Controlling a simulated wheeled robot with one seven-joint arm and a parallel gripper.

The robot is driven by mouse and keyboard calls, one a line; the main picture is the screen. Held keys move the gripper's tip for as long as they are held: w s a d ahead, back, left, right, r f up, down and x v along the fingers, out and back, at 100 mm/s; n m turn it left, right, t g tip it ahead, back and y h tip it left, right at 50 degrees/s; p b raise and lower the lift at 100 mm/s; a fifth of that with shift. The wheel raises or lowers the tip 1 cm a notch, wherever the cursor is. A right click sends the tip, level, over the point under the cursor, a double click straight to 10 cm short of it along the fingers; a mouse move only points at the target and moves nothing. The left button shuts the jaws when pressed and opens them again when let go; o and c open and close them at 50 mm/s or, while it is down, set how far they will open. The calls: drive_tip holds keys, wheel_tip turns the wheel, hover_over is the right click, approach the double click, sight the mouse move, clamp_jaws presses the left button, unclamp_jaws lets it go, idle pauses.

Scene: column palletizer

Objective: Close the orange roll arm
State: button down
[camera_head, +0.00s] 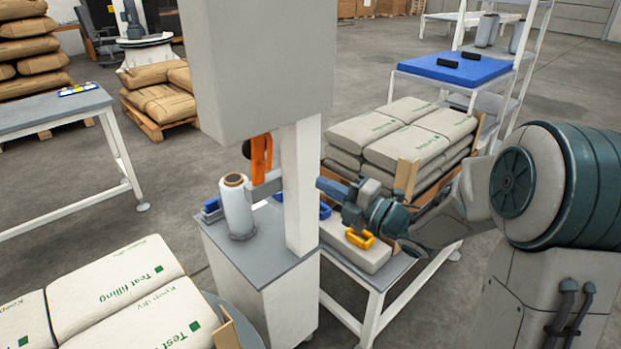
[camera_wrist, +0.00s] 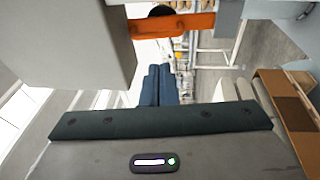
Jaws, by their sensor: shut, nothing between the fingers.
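The orange roll arm (camera_head: 261,155) is at the white post below the grey housing, above the white film roll (camera_head: 236,208). In the wrist view the orange roll arm (camera_wrist: 172,26) runs across the top, with a dark round part on its upper edge. My gripper (camera_head: 322,187) is on the right side of the white post, apart from the orange arm. In the wrist view its dark blue fingers (camera_wrist: 158,84) are together and empty, pointing toward the orange arm. The post hides part of the space between my gripper and the orange arm.
The grey housing (camera_head: 262,65) and white post (camera_head: 300,185) stand close left of my gripper. A bench below holds a yellow-handled item (camera_head: 360,238). Stacked sacks (camera_head: 405,135) stand behind my gripper. More sacks (camera_head: 120,300) lie at the front left.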

sight(271, 149)
drive_tip(key=p+x, duration=0.1)
drive_tip(key=x, duration=1.1)
drive_tip(key=shift+w+a, duration=0.2)
drive_tip(key=shift+a, duration=0.15)
drive_tip(key=shift+r, duration=0.1)
drive_tip(key=shift+w+a+r+p, duration=0.2)
drive_tip(key=shift+r+p, duration=0.1)
drive_tip(key=shift+p, duration=0.1)
drive_tip(key=shift+w+a+r+g+h, duration=0.2)
drive_tip(key=shift+w+a+r+h, duration=0.15)
drive_tip(key=shift+w+a, duration=0.3)
drive_tip(key=shift+w+a+r+g+h, duration=0.2)
drive_tip(key=shift+w+a+r+h, duration=0.2)
drive_tip(key=shift+w+a, duration=0.15)
drive_tip(key=shift+s, duration=0.1)
